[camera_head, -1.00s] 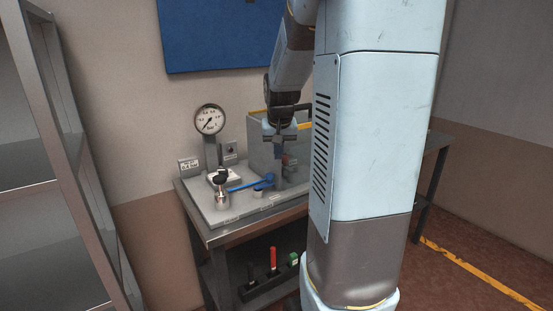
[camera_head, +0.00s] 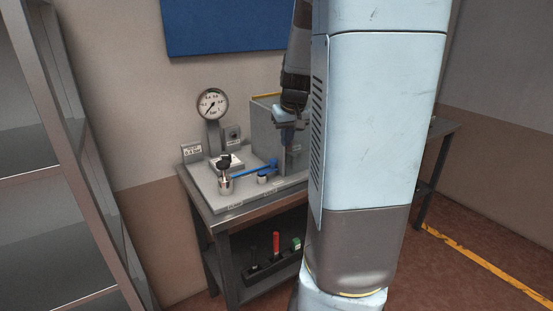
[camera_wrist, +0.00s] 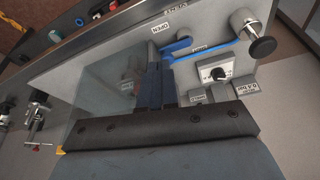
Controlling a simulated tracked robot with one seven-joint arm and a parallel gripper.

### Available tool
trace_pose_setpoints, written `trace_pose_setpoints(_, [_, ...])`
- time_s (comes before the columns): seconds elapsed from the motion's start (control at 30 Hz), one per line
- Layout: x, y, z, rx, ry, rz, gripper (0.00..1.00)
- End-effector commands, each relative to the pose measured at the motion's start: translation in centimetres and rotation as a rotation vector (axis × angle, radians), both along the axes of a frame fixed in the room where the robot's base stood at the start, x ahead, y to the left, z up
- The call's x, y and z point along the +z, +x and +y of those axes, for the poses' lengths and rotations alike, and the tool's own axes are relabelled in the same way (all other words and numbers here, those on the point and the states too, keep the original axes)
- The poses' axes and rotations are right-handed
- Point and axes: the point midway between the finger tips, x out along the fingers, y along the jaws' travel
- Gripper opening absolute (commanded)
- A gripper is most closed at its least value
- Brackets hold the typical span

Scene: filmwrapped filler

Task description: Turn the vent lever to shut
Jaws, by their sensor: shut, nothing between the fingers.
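My gripper (camera_head: 288,140) is above and to the right of the lever, pointing down. In the wrist view my gripper (camera_wrist: 161,66) is shut and empty, its dark blue fingers close to the lever's blue end. I cannot tell whether they touch it.
A pressure gauge (camera_head: 212,104) stands at the back. A black-topped metal valve (camera_head: 225,184) stands at the plate's left. A grey box (camera_head: 265,125) is behind my gripper. Red and green items (camera_head: 276,244) sit on the lower shelf. A metal rack (camera_head: 60,150) is at left.

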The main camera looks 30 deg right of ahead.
Motion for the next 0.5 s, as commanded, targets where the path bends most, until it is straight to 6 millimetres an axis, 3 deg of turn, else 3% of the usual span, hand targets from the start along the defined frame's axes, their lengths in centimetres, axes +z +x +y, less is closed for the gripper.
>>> trace_pose_setpoints(0.5, [-0.17,-0.48,-0.05,0.066,-0.004,-0.002,0.0])
